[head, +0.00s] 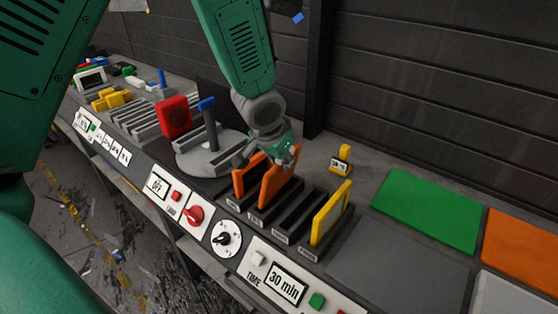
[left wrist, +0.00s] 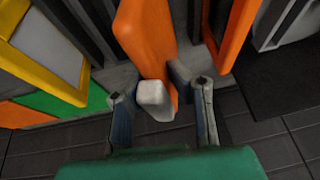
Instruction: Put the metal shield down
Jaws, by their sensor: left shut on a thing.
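My left gripper (head: 272,157) is over the slotted rack (head: 292,222) in the head view. It is shut on the pale grey tab (left wrist: 155,101) of a thick orange panel, taken as the metal shield (head: 279,186). In the left wrist view, the shield (left wrist: 147,38) rises between my two fingers (left wrist: 162,105), one on each side of the tab. The shield stands upright in or just over a rack slot; I cannot tell whether it touches the bottom. My right gripper is not in view.
An orange frame (head: 249,177) stands left of the shield, and a yellow-framed panel (head: 331,213) stands in the right slot. Empty slots lie between. Green (head: 428,209) and orange mats lie right.

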